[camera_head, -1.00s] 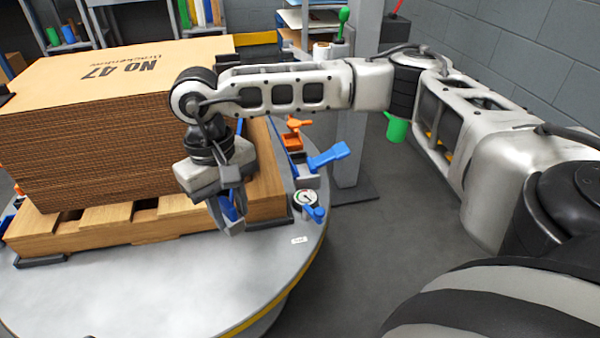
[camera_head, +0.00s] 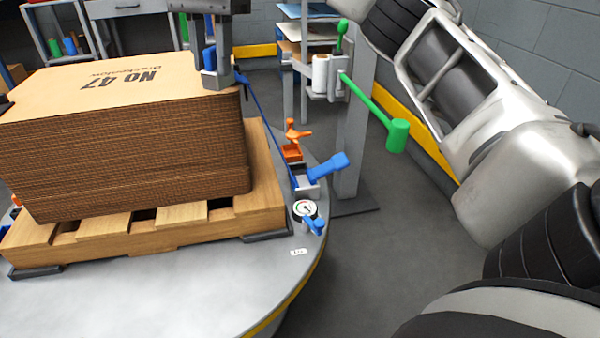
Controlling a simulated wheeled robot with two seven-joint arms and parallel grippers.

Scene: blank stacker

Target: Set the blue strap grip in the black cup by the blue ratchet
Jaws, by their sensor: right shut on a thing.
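My right gripper (camera_head: 214,84) is shut on the blue strap grip (camera_head: 209,59), above the right back part of the cardboard stack (camera_head: 120,140). Only part of the grip shows between the fingers. A blue strap (camera_head: 262,122) runs from beside the gripper down to the blue ratchet (camera_head: 328,167), at the right edge of the round table. I cannot clearly make out the black cup; the area beside the ratchet is dark and small. My left gripper is out of view.
The stack sits on a wooden pallet (camera_head: 180,217) on the grey round table (camera_head: 150,295). An orange clamp (camera_head: 296,131) and a dial gauge (camera_head: 305,209) stand near the ratchet. A grey post with a green lever (camera_head: 372,108) rises behind. The table's front is clear.

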